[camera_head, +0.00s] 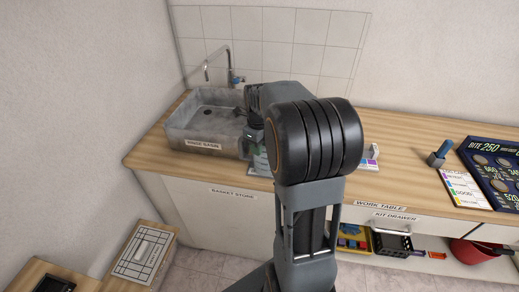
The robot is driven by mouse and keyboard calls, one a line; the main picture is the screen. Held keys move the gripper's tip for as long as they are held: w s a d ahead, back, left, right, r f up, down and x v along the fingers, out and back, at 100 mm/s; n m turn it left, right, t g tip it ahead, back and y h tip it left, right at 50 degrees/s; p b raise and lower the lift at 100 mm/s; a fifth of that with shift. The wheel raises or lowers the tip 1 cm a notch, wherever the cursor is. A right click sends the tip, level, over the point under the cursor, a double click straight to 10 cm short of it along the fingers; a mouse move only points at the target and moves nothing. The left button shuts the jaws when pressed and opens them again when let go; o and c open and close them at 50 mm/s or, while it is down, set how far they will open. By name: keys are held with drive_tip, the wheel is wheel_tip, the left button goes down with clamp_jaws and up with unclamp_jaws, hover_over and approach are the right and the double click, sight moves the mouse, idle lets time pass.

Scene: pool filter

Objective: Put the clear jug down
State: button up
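The clear jug (260,162) shows only in part, as a pale greenish, see-through piece low at the left of my arm. It is at the front of the wooden counter, just right of the rinse basin (208,122). My gripper (255,139) is right above and against this piece, pointing down. My own arm's large black joint covers most of the gripper and the jug. I cannot see whether the fingers are closed on the jug, or whether its base touches the counter.
The basin has a tap (228,68) behind it. Right of my arm, the work table (400,160) holds a small white item (371,152), a blue-handled tool (439,154), a colour chart (464,189) and a dark board (492,168). An open shelf below holds a red bucket (478,250).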

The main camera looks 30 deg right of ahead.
wheel_tip(320, 180, up, 10)
drive_tip(key=s+a+f+n+t, duration=0.2)
drive_tip(key=s+a+n, duration=0.4)
drive_tip(key=n, duration=0.9)
drive_tip(key=s+a+f+n+t, duration=0.1)
drive_tip(key=s+a+f+n, duration=0.4)
drive_tip(key=n, duration=1.1)
drive_tip(key=shift+s+a+n+t, duration=0.35)
drive_tip(key=shift+s+a, duration=0.9)
drive_tip(key=shift+a, duration=1.05)
drive_tip(key=shift+d, duration=0.15)
